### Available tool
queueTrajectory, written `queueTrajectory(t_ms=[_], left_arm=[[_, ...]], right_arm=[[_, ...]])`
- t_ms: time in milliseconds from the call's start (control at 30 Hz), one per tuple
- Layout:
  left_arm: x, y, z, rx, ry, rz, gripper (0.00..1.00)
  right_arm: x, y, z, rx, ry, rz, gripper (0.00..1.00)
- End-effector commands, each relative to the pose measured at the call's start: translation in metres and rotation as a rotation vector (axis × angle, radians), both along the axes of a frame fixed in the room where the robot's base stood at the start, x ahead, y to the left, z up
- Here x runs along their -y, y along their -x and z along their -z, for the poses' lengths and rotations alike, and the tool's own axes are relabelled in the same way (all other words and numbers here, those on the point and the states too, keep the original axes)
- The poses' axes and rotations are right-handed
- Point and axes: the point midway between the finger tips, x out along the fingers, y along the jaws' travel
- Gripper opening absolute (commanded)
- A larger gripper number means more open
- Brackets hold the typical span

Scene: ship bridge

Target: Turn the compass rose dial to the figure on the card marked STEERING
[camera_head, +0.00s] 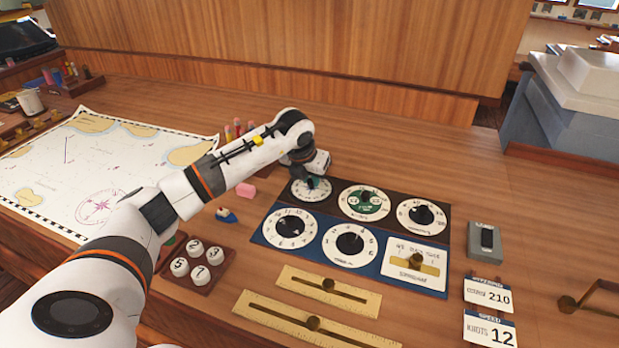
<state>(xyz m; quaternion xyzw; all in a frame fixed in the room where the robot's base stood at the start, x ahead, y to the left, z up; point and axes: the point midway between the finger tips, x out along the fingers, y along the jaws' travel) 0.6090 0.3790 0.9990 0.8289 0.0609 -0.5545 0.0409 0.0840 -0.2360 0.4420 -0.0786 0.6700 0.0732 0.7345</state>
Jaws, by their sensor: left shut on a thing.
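My left gripper (309,176) reaches over the panel's back left dial (300,193) and is shut on its small teal knob (313,183). The gripper hides part of that dial's face, and its figures are too small to read. I cannot tell for sure whether it is the compass rose dial. The back middle dial (350,207) has a green centre and a dark knob. The upper card (488,293) on the right has a blue heading that looks like STEERING, with COURSE 210 below. My right gripper is not in view.
Two more round dials (282,236) and a white plate with a brass slider (414,272) fill the front row. Brass slide rulers (290,314) lie in front. A SPEED card (489,330) reads KNOTS 12. A grey switch box (484,241) stands right; numbered buttons (197,248) sit left.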

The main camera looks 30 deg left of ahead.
Motion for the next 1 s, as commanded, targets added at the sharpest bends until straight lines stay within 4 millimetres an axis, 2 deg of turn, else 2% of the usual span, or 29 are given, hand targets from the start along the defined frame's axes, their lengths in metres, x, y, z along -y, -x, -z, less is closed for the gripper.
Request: queueTrajectory(t_ms=[500,1000], left_arm=[[0.003,-0.002,0.000,0.004,-0.001,-0.330,0.00],[0.004,-0.002,-0.001,0.004,0.000,-0.418,0.00]], right_arm=[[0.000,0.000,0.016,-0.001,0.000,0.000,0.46],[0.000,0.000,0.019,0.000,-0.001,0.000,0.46]])
